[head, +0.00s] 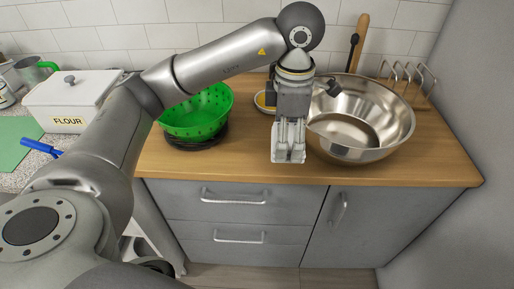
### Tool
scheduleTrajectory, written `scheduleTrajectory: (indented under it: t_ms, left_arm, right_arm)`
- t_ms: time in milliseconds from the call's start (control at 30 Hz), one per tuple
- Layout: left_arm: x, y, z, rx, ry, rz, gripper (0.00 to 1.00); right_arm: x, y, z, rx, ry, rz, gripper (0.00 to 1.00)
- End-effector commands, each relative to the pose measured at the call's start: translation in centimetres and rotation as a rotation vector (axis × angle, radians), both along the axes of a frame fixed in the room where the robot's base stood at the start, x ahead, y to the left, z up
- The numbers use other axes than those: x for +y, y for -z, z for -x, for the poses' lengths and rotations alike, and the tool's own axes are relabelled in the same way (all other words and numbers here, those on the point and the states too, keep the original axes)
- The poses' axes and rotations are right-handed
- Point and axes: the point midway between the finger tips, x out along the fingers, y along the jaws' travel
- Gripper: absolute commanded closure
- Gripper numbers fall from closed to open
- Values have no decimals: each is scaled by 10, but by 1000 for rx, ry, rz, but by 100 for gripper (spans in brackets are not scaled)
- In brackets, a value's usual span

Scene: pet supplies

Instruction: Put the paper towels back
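No paper towels can be made out in the head view. My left arm comes in from the left and reaches across the counter. My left gripper (288,154) points down in front of the steel bowl's left side, near the counter's front edge. Its fingers are seen from an angle that does not show whether they are apart, and no held object can be made out. My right gripper is not in view.
A large steel bowl (372,112) and a green colander (207,112) stand on the wooden counter (235,166). A white flour box (68,96) and a blue-handled utensil (41,147) are at left. A wire rack (420,80) is at the back right. Grey drawers (255,208) are below.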

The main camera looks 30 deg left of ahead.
Motion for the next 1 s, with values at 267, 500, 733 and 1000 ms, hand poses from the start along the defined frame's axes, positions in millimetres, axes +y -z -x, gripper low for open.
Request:
scheduleTrajectory:
  t_ms: [267, 500, 733, 1000]
  left_arm:
    - [52, 27, -26, 8, -18, 0, 34]
    - [96, 61, -49, 8, -13, -3, 34]
    - [112, 86, -60, 3, -9, -2, 34]
    - [121, 113, -63, 7, -7, -2, 34]
  right_arm:
    - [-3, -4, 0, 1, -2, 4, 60]
    - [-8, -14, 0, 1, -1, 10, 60]
    - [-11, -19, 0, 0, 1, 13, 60]
    - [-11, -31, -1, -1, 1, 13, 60]
